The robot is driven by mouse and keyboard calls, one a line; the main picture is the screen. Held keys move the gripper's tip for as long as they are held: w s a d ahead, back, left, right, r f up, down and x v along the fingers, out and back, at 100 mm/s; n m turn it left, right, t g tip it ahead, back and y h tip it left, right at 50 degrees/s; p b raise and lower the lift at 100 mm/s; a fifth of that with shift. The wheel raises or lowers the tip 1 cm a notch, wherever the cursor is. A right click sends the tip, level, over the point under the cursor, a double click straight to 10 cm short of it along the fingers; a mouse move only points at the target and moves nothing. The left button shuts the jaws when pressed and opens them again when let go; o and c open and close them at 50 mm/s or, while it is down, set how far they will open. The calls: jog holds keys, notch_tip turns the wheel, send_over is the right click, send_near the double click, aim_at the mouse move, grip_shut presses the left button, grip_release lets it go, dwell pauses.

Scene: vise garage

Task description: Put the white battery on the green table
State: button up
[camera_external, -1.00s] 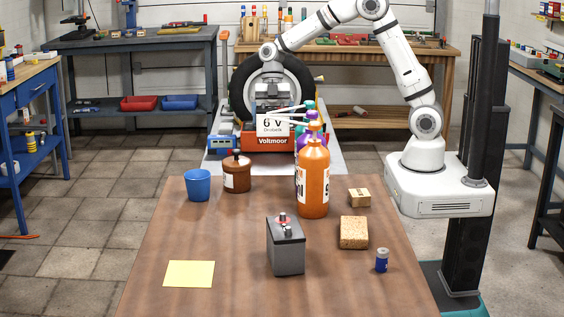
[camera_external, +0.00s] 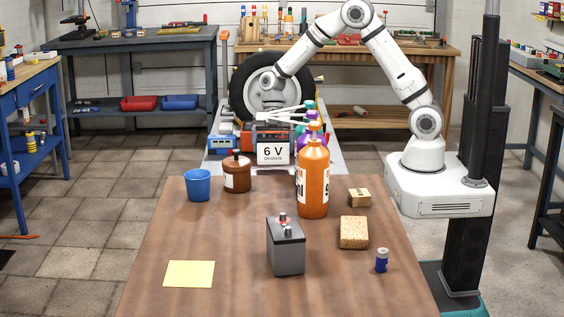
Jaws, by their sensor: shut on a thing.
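The white battery (camera_external: 272,154), its front face marked 6 V, is upright in front of the tyre, over the grey table. My gripper (camera_external: 271,127) is above the battery and is shut on it; the fingers are partly hidden behind bottles and other parts. The battery hides most of the red Voltmoor box behind it. I cannot tell whether its underside touches anything. I see no table that is clearly green in this view.
The brown table (camera_external: 220,230) in front holds a blue cup (camera_external: 198,185), brown jar (camera_external: 237,173), orange bottle (camera_external: 313,178), grey battery (camera_external: 286,246), sponge (camera_external: 353,233) and yellow sheet (camera_external: 189,274). A black tyre (camera_external: 241,88) stands behind. The brown table's left middle is clear.

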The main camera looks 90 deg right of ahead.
jog(key=shift+f, duration=1.25)
jog(key=shift+f, duration=0.2)
jog(key=o, duration=1.4)
jog(key=shift+r, duration=0.25)
jog(key=v, duration=1.1)
jog(key=s+a+r+m+h, duration=0.2)
jog(key=s+a+r+m, duration=0.55)
jog(key=s, duration=0.25)
jog(key=s+a+m, duration=0.1)
jog(key=s+m, duration=0.2)
jog(key=s, duration=0.1)
jog(key=s+a+m+t+h, duration=0.1)
jog(key=s+m, duration=0.3)
jog(key=s, duration=0.1)
jog(key=s+a+m+t+h, duration=0.1)
jog(key=s+a+m, duration=0.1)
jog(key=s, duration=0.3)
jog(key=shift+s+r+m, duration=0.1)
jog(key=shift+s+m, duration=0.1)
jog(key=shift+m, duration=0.55)
